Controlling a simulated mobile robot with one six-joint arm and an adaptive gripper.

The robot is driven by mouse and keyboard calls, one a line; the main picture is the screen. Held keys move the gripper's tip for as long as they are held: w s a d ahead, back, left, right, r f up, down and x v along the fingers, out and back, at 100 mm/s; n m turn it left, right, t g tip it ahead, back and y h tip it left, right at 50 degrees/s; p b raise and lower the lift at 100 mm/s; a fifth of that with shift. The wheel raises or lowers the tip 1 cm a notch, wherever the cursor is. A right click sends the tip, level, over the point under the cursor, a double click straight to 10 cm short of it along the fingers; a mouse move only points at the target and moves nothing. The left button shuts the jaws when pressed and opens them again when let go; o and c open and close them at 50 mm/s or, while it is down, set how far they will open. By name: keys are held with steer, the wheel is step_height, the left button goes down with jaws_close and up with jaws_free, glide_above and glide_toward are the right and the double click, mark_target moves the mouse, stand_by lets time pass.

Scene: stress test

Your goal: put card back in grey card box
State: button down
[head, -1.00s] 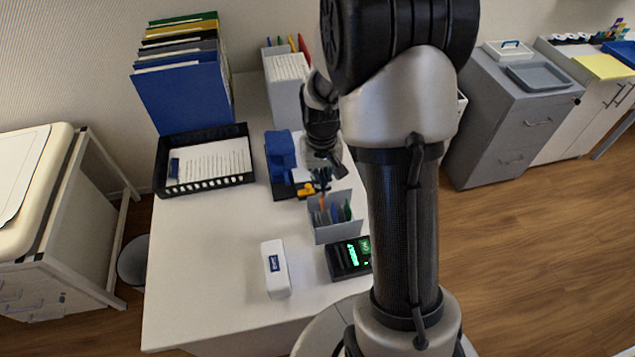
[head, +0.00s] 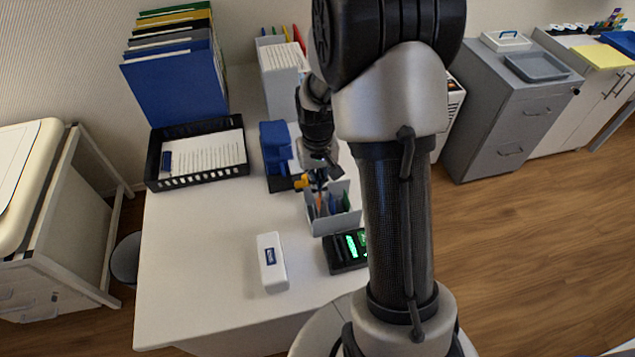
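The grey card box (head: 335,224) stands on the white desk, partly behind my arm, with orange, blue and green cards (head: 333,203) upright in it. My gripper (head: 319,186) points down right at the back of the box, over its rear edge. Its fingers are small and dark here, and I cannot tell whether they are open or shut. An orange card (head: 319,203) shows just below the fingertips; whether it is held or stands in the box is unclear.
A card terminal (head: 346,251) with a green display is in front of the box. A white case (head: 271,262) lies to the left. A blue object (head: 276,146) on a black base and a black paper tray (head: 198,183) stand behind. The desk's front left is clear.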

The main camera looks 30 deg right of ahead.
mark_target(317, 200)
steer(key=shift+f+b, duration=2.25)
steer(key=shift+f, duration=1.25)
steer(key=c, duration=2.3)
jaws_free()
steer(key=o, duration=0.6)
step_height(317, 200, up, 12)
steer(key=shift+r, duration=0.1)
